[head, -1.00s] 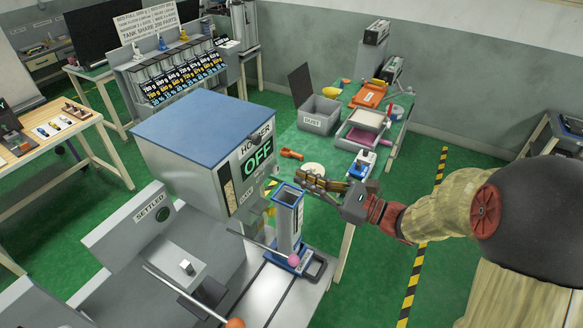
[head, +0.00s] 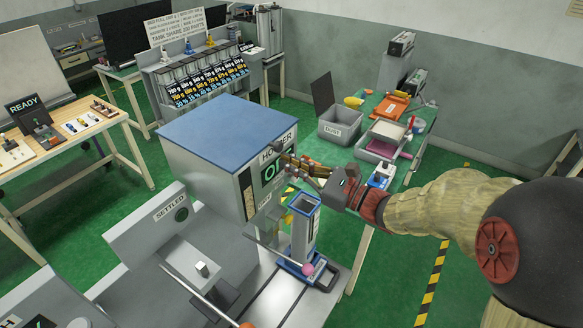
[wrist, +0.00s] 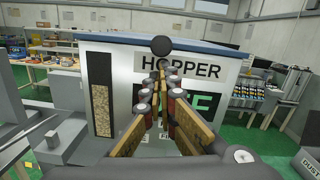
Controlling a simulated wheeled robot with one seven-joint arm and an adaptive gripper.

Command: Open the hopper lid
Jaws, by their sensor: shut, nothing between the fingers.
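The hopper (head: 205,175) is a grey box with a flat blue lid (head: 225,132), which lies level on top. A dark round knob (head: 280,145) sits at the lid's front edge. In the wrist view the knob (wrist: 161,46) is just above my fingertips, at the middle of the blue lid's edge (wrist: 215,46). My gripper (head: 285,162) is shut and empty in front of the hopper's face, just below the knob. In the wrist view my gripper (wrist: 158,72) covers part of the green-lettered sign. I cannot tell whether the fingers touch the knob.
A blue-rimmed sieve column (head: 304,225) stands on the grey bench below my arm, with a pink ball (head: 307,268) at its base. A SETTLED panel (head: 155,225) is at the left. A grey DUST bin (head: 340,125) and a green table (head: 415,150) are behind.

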